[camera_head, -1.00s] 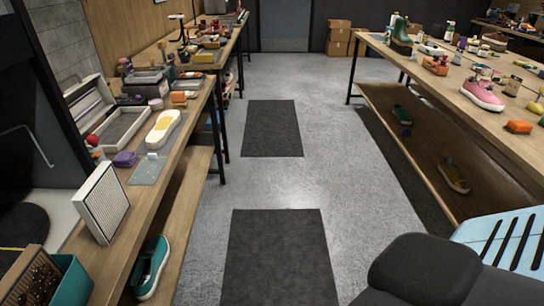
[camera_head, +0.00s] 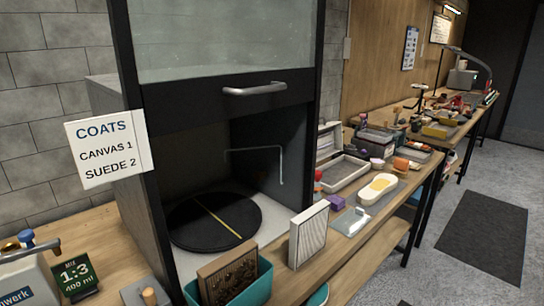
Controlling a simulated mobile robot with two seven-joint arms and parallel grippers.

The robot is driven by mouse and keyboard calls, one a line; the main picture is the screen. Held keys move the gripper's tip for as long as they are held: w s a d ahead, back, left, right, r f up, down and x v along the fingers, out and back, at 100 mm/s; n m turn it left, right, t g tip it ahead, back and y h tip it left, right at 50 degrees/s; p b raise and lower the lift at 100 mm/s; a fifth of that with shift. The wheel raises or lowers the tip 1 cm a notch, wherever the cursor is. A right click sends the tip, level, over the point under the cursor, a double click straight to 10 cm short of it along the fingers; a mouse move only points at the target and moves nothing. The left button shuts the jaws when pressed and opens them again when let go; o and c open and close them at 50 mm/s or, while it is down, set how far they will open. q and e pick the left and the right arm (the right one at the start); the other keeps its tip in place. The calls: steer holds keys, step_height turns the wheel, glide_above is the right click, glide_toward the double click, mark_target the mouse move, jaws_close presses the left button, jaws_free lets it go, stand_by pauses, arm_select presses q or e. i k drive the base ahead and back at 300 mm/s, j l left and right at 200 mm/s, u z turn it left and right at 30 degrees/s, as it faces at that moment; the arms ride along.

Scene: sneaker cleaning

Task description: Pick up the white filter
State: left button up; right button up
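The white filter (camera_head: 308,236) is a pleated rectangular panel with a pale frame. It stands upright on the wooden bench (camera_head: 375,236), just right of the cabinet opening and behind a teal bin. Neither of my grippers is in the head view.
A dark spray cabinet (camera_head: 222,92) with a raised glass front and a round black turntable (camera_head: 214,220) stands left of the filter. Trays and small items crowd the bench beyond. The grey floor at right is open.

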mark_target(308, 233)
steer(key=i+l+u, duration=0.15)
steer(key=u, duration=0.25)
steer(key=i+l+u, duration=0.1)
steer(key=l+u, duration=0.3)
steer(key=i+l+u, duration=0.15)
steer(key=l, duration=0.3)
steer(key=l+u, duration=0.1)
steer(key=l, duration=0.35)
steer(key=i+l, duration=0.1)
steer(key=l, duration=0.5)
steer(key=i+l, duration=0.1)
steer(key=l, duration=0.45)
steer(key=u, duration=0.05)
